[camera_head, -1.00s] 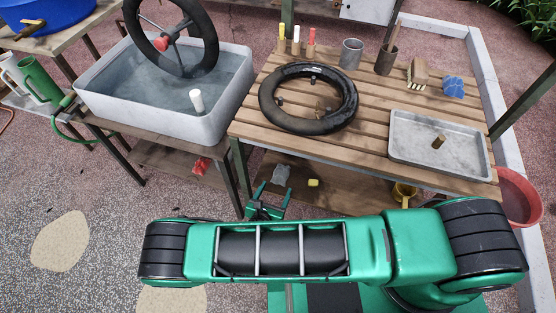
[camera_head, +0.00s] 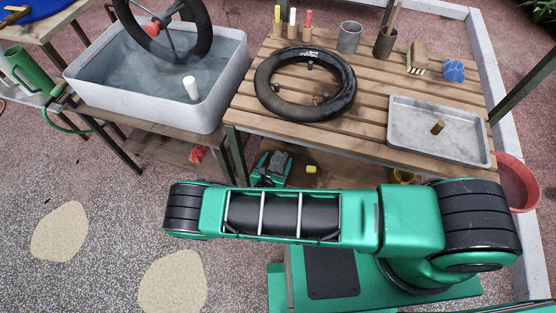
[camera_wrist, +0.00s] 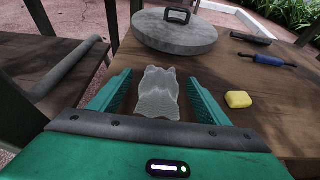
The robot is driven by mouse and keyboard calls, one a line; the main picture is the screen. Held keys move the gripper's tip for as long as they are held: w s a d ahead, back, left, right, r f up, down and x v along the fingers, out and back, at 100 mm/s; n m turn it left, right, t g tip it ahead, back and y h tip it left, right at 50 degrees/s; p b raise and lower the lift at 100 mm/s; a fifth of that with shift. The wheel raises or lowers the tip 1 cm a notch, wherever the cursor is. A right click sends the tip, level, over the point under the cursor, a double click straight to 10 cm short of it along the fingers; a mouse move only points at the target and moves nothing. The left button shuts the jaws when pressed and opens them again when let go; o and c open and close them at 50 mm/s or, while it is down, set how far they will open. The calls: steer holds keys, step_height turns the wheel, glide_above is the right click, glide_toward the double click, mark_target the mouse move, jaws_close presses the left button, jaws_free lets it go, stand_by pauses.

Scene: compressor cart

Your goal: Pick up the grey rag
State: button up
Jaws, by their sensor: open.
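The grey rag (camera_wrist: 158,92) lies crumpled on a brown wooden lower shelf. In the wrist view it sits between the two green fingers of my gripper (camera_wrist: 158,98), with a gap on each side. My gripper is open and does not hold the rag. In the head view, my gripper (camera_head: 270,172) reaches under the slatted table at the shelf's left end. The rag (camera_head: 279,160) shows there as a small grey patch, partly hidden by my gripper.
A yellow block (camera_wrist: 238,99) lies right of the rag. Behind are a round grey lid with a handle (camera_wrist: 175,30), a blue-handled tool (camera_wrist: 263,59) and a dark object (camera_wrist: 250,38). The slatted table (camera_head: 240,112) is overhead. Dark legs (camera_wrist: 112,22) stand at left.

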steer(key=shift+x, duration=0.8)
steer(key=c, duration=1.1)
steer(key=shift+c, duration=0.2)
steer(key=shift+r, duration=0.15)
